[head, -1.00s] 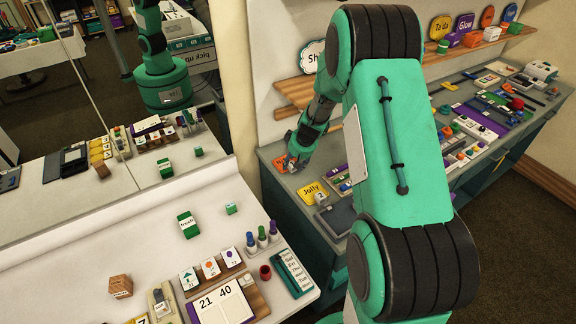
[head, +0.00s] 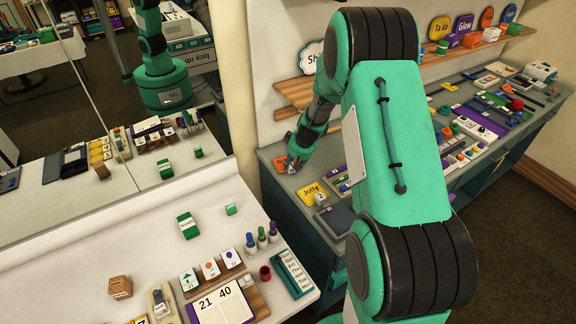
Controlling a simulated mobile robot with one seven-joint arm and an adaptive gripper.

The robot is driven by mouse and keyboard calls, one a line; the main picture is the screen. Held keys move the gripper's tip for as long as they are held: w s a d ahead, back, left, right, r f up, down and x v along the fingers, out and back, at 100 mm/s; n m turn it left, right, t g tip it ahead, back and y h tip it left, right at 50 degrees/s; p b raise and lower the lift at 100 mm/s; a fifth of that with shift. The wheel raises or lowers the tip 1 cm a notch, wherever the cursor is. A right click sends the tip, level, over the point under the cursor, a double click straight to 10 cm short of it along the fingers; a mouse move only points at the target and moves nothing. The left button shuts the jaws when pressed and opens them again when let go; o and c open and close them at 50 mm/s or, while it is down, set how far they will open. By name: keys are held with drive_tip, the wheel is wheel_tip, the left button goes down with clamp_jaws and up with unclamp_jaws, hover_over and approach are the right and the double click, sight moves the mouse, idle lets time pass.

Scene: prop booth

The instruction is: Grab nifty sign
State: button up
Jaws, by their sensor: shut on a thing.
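An orange sign (head: 280,162) lies on the grey counter at the far left end. Only its left part shows, with the start of dark lettering, so I cannot read the whole word. My gripper (head: 290,168) is down at the sign's right side, shut on it. The fingers are small and partly hidden by my wrist, so the exact hold does not show. The sign looks to be at counter level.
A yellow "Jolly" sign (head: 313,194) lies just in front of my gripper. A wooden shelf (head: 293,112) with a white sign (head: 312,57) is on the wall behind. The grey counter (head: 280,148) holds many small props to the right. A white table (head: 130,233) stands at left.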

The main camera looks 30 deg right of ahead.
drive_tip(key=shift+r, duration=0.4)
clamp_jaws()
wheel_tip(320, 180, up, 3)
drive_tip(key=shift+r+p, duration=0.1)
drive_tip(key=shift+p, duration=0.35)
drive_tip(key=s+a, duration=0.2)
drive_tip(key=s, duration=0.3)
drive_tip(key=s+a, duration=0.2)
drive_tip(key=s, duration=0.3)
drive_tip(key=s+a+r, duration=0.1)
drive_tip(key=s, duration=0.4)
drive_tip(key=shift+a, duration=0.4)
